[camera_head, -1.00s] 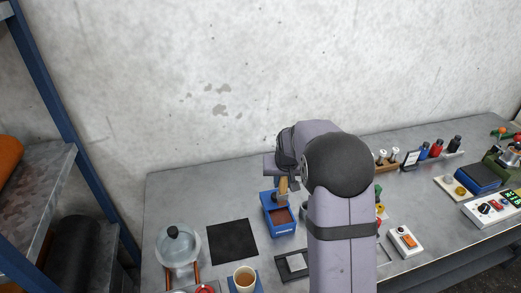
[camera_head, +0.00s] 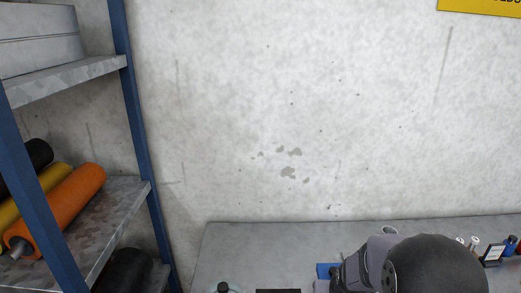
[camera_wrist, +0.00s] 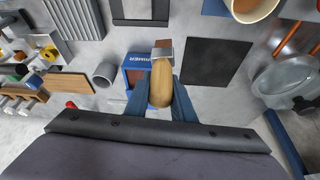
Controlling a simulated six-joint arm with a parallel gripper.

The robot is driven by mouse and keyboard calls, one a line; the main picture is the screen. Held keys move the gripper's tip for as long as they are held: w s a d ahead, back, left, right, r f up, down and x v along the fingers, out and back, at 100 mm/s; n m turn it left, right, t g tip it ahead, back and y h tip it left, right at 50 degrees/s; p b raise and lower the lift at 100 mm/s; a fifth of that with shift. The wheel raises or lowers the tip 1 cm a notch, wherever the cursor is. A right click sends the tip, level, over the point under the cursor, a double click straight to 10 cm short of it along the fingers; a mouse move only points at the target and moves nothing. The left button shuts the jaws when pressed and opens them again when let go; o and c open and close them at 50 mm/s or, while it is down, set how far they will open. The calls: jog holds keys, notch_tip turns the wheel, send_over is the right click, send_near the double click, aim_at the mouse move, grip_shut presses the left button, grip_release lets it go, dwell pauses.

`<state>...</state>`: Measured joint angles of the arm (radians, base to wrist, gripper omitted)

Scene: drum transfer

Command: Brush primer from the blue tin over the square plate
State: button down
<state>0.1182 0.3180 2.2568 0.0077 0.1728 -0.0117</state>
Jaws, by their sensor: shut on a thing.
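My gripper (camera_wrist: 161,92) is shut on the wooden handle of a brush (camera_wrist: 160,84) in the wrist view. The blue tin (camera_wrist: 133,78), lettered PRIMER, stands beyond and left of the handle. A grey square plate (camera_wrist: 138,8) in a dark frame is at the top edge. In the head view only a blue corner of the tin (camera_head: 324,270) shows beside my arm, and the plate is out of view.
A black square mat (camera_wrist: 217,62) lies right of the tin. A cup of brown liquid (camera_wrist: 250,8) and a lidded glass pot (camera_wrist: 290,78) are further right. A grey cylinder (camera_wrist: 105,73) and wooden board (camera_wrist: 67,82) are left. A shelf (camera_head: 110,205) stands left of the bench.

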jog(key=shift+a+r+n, duration=0.7)
jog(key=shift+a+r, duration=0.75)
jog(key=shift+a, duration=1)
jog(key=shift+m, duration=0.5)
jog(key=d+b, duration=0.1)
jog(key=s+d+r+b, duration=0.1)
jog(key=d+b, duration=0.2)
jog(key=shift+s+d+r, duration=0.25)
jog(key=shift+s, duration=0.1)
jog(key=shift+s+d+f+m+g+h, duration=0.1)
jog(key=shift+s+d+m+g+h, duration=0.3)
jog(key=shift+m, duration=0.95)
jog(key=shift+s+d+f+m+g+h, duration=0.1)
jog(key=shift+s+d+m+h, duration=0.35)
jog(key=shift+s+d+m, duration=0.6)
jog(key=shift+s+d+f+m+g+h, duration=0.15)
jog(key=shift+s+d+m+h, duration=0.25)
jog(key=shift+m, duration=1.2)
jog(key=shift+b, duration=0.35)
